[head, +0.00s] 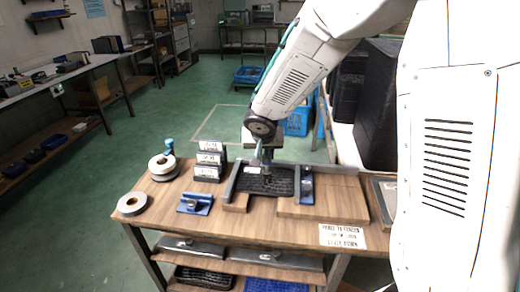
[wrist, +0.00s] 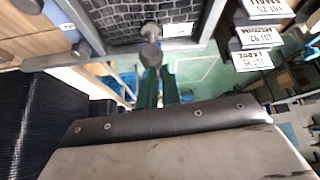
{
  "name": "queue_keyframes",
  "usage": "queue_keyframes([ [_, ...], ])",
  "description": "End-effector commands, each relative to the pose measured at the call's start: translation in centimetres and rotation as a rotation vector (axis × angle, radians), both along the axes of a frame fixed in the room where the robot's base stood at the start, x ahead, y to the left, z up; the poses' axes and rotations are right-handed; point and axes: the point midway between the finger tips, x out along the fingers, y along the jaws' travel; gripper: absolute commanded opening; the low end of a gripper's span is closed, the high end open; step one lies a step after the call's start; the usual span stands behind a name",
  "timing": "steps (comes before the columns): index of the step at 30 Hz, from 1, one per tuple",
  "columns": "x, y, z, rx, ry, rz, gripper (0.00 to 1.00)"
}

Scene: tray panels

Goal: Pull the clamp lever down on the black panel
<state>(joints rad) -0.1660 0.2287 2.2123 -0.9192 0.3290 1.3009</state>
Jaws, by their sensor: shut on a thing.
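The black panel (head: 268,183) is a dark, grid-textured slab between grey side rails on the wooden workbench. It also shows at the top of the wrist view (wrist: 120,18). The clamp lever, with a round grey knob (wrist: 151,54), stands at the panel's edge near a small white label. My gripper (head: 264,157) is over the panel's far edge. In the wrist view its green fingers (wrist: 158,82) are shut on the lever at the knob. The exact contact is partly hidden, and in the head view the lever is too small to make out.
A blue clamp block (head: 304,187) sits at the panel's right side. Another blue fixture (head: 195,204) lies to the left. Labelled black boxes (head: 209,162) and tape rolls (head: 132,203) stand on the left. A wooden board (head: 325,198) lies to the right.

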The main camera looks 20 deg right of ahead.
Motion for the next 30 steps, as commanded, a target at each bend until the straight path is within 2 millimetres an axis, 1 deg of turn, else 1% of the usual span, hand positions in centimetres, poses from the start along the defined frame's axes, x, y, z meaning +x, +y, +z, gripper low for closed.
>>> queue_keyframes([
  [1, -1.3, -0.2, -2.1, -0.004, 0.041, -0.008, 0.0],
  [17, -1.3, -0.3, -2.2, -0.004, 0.035, -0.012, 0.0],
  [20, -1.2, -0.3, -2.0, -0.003, 0.032, -0.011, 0.0],
  [23, -1.1, -0.3, -1.0, -0.002, 0.026, -0.011, 0.0],
  [26, -0.8, -0.2, 0.8, -0.001, 0.013, -0.011, 0.0],
  [30, -0.1, 0.1, 4.3, 0.002, -0.013, -0.009, 0.0],
])
